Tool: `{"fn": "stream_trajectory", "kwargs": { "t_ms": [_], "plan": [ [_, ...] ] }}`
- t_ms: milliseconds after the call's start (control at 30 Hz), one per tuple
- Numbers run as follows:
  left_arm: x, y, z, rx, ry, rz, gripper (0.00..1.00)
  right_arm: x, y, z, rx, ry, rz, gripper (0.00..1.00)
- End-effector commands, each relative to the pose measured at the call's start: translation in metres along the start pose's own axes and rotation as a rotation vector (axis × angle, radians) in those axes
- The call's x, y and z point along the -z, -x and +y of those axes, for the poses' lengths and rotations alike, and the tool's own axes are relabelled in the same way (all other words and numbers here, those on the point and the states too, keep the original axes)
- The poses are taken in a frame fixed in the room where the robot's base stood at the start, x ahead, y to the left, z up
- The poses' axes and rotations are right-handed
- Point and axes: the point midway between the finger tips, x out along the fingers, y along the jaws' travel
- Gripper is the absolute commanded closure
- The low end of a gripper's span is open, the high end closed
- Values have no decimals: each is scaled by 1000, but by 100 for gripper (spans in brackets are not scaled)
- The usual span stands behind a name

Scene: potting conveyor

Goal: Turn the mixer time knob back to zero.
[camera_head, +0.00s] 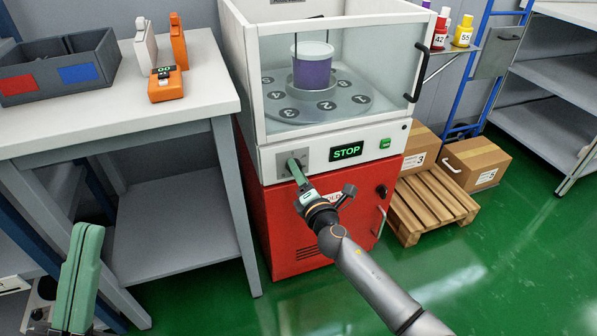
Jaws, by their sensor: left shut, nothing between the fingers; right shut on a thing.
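The mixer (270,150) has a white upper body with a clear glass chamber over a red cabinet. The time knob is on the grey plate (284,163) at the left of its front panel, mostly hidden by my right gripper (295,166). That gripper's green fingers are shut on the knob. The knob's pointer and any scale cannot be made out. The display (346,151) on the panel reads STOP in green. My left gripper (86,235) is at the lower left, shut and empty, well away from the mixer.
A purple container (312,70) stands on a numbered turntable (327,105) inside the chamber. A white table (200,92) at left holds a grey bin (40,84) and orange devices. Boxes (476,160) and a wooden pallet (425,205) are at right. Green floor is clear in front.

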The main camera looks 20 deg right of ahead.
Motion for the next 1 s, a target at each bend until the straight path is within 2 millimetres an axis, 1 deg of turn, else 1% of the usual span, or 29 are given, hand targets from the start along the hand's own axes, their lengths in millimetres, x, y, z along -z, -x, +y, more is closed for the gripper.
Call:
{"fn": "stream_trajectory", "kwargs": {
  "t_ms": [267,633,667,900,1000],
  "plan": [
    [1,-1,-1,3,-2,1,100,1,0,-1,3,50,2,100],
    [0,0,-1,2,-3,-1,100,1,0,-2,2,54,1,100],
    [0,0,-1,2,-2,-1,100,1,0,-2,2,54,1,52],
    [0,0,0,-1,-2,-3,100,0,0,-1,1,51,1,25],
    [0,0,0,-3,-3,-3,100,0,0,0,1,50,0,25]
  ]
}}
